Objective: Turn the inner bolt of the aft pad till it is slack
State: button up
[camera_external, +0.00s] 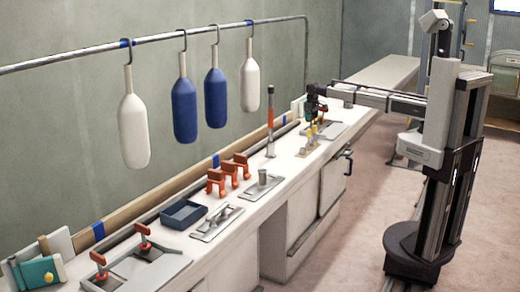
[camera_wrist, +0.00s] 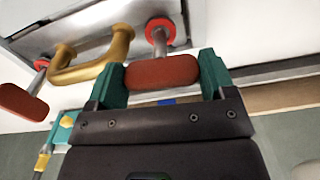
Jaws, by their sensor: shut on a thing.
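In the wrist view a red T-handled bolt (camera_wrist: 162,72) stands on a steel pad (camera_wrist: 90,22), with a red collar at its foot. My gripper (camera_wrist: 161,66) has its teal fingers at both ends of this red handle and is shut on it. A second red-handled bolt (camera_wrist: 22,101) stands free to the left. A brass bow-shaped fitting (camera_wrist: 92,62) lies between the two bolts. In the external view my gripper (camera_external: 312,117) is at the far end of the bench over the far pad (camera_external: 334,127); the bolts there are too small to make out.
Orange clamps (camera_external: 228,175), a blue tray (camera_external: 184,213) and a near pad with red bolts (camera_external: 150,268) lie nearer. White and blue fenders (camera_external: 214,95) hang from a rail.

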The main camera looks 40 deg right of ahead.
jog(key=n, duration=0.4)
jog(key=shift+n, duration=0.3)
jog(key=shift+w+f+n, duration=0.2)
jog(key=shift+n, duration=0.8)
jog(key=n, duration=0.2)
jog(key=shift+n, duration=0.3)
jog(key=n, duration=0.4)
jog(key=shift+s+n, duration=0.1)
jog(key=shift+n, duration=0.2)
jog(key=shift+s+n, duration=0.1)
jog(key=shift+n, duration=2.1)
jog(key=o, duration=0.7)
jog(key=shift+o, duration=0.9)
